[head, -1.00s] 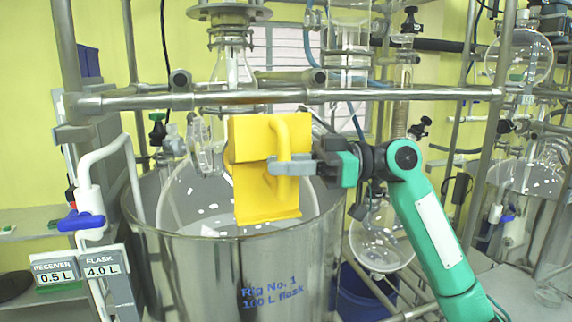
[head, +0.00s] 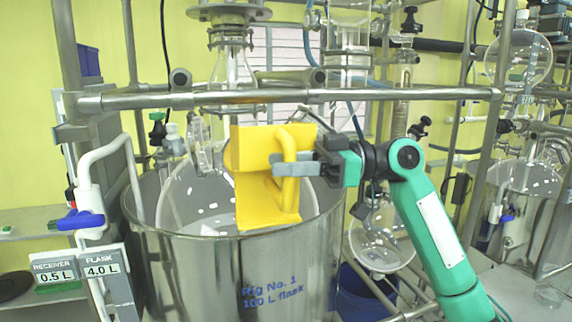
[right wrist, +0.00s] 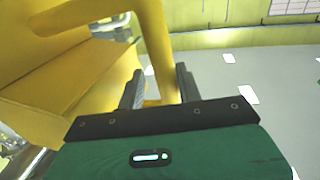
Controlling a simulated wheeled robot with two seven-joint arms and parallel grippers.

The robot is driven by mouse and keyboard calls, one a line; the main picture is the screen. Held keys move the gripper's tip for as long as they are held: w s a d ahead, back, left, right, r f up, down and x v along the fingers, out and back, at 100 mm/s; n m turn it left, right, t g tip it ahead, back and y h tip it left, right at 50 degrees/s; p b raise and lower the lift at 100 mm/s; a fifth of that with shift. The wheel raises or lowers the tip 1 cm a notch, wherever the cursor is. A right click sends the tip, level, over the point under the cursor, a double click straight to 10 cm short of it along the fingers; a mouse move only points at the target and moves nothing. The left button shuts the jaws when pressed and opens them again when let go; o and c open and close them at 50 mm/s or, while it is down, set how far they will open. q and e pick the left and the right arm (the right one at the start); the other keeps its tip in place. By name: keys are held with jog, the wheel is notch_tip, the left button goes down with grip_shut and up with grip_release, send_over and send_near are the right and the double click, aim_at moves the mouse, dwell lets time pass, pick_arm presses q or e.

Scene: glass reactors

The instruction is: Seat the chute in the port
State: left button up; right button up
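The yellow chute (head: 256,150) is held up over the steel vessel marked Rig No. 1, in front of the glass flask (head: 197,195). Its handle (head: 291,165) is between the fingers of my right gripper (head: 280,166). In the right wrist view the gripper (right wrist: 158,92) has its two dark fingers on either side of the yellow handle (right wrist: 160,50), and the chute body (right wrist: 65,80) lies to the left. The chute hides part of the flask, and I cannot make out the port's opening behind it. My left gripper is not in view.
A steel rail (head: 300,96) runs across above the chute. The steel vessel (head: 240,275) stands below. A white pipe with a blue-handled valve (head: 82,220) is at the left, and a round glass flask (head: 382,240) at the right.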

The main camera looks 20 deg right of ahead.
jog(key=s+d+b, duration=0.1)
jog(key=d+b, duration=0.2)
jog(key=d, duration=0.6)
jog(key=shift+d+f+b, duration=0.3)
jog(key=shift+f+b, duration=0.1)
dwell(0.9)
jog(key=o, duration=0.6)
jog(key=shift+c, duration=0.2)
